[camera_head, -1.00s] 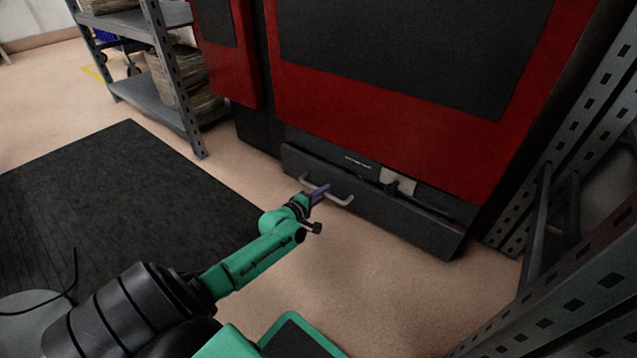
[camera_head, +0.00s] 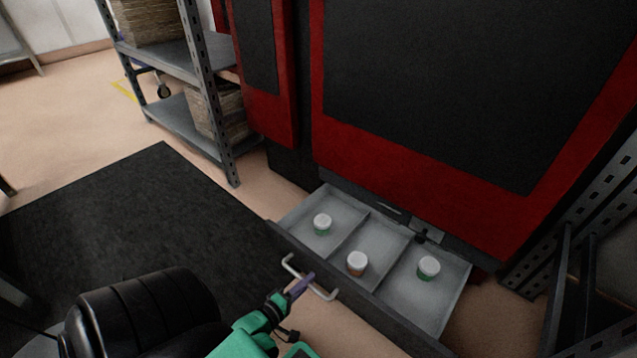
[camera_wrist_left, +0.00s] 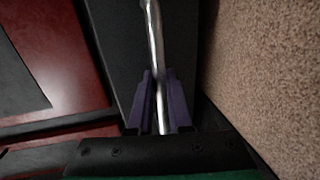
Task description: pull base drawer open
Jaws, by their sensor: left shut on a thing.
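The base drawer (camera_head: 351,308) stands pulled out from the bottom of the red and black machine. Its grey tray has three compartments, with one white-lidded jar in each: a left jar (camera_head: 322,224), a middle jar (camera_head: 357,263) and a right jar (camera_head: 428,268). The middle one has an orange band, the other two green. My left gripper (camera_head: 300,287) is at the drawer's pale bar handle (camera_head: 322,293), in front of the drawer. In the left wrist view, the purple fingers (camera_wrist_left: 160,103) are shut on the shiny handle bar (camera_wrist_left: 154,40). My right gripper is not seen.
The red and black machine (camera_head: 420,178) rises behind the drawer. A grey metal shelf with baskets (camera_head: 215,105) stands at the left back, and another metal rack (camera_head: 590,240) at the right. A black mat (camera_head: 130,220) covers the floor at left.

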